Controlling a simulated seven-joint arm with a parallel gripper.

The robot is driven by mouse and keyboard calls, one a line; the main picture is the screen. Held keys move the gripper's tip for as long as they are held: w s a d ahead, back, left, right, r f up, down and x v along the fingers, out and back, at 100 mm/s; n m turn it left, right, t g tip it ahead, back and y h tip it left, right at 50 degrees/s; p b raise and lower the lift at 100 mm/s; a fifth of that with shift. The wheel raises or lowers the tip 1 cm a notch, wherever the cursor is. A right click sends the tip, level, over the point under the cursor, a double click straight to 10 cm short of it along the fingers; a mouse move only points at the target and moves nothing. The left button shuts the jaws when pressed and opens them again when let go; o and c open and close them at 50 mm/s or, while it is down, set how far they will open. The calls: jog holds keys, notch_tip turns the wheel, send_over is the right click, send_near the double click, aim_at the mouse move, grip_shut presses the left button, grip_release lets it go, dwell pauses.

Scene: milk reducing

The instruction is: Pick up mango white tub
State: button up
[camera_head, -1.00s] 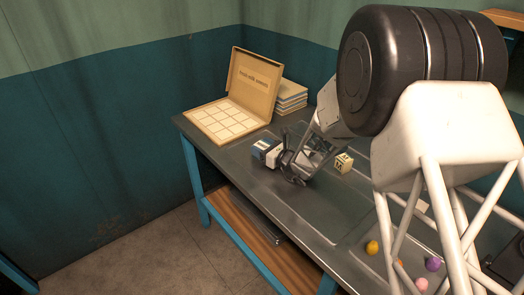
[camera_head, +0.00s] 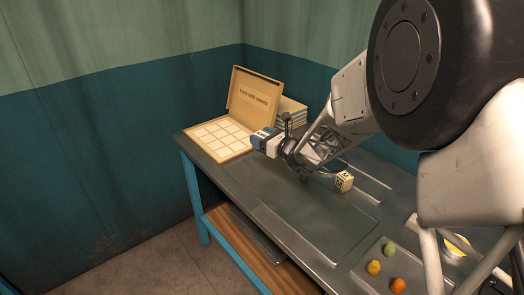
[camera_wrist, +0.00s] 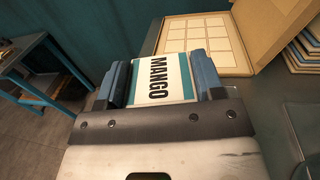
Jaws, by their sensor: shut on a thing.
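The mango white tub (camera_wrist: 162,80) shows in the wrist view with "MANGO" in dark letters on a white face with teal bands. My gripper (camera_wrist: 158,82) is shut on it, with one blue finger on each side. In the head view the tub (camera_head: 265,141) is a small white and dark blue block at the tip of my gripper (camera_head: 280,144), in front of the open box. It appears raised above the table. Its far end and underside are hidden.
An open cardboard box (camera_head: 222,138) with a gridded base and raised lid stands at the table's far left corner. A small cream cube (camera_head: 344,181) sits near my gripper. Several coloured balls lie in a tray (camera_head: 366,284) at the front right.

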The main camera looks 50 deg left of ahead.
aim_at(262, 135)
jog(key=shift+r, duration=2.85)
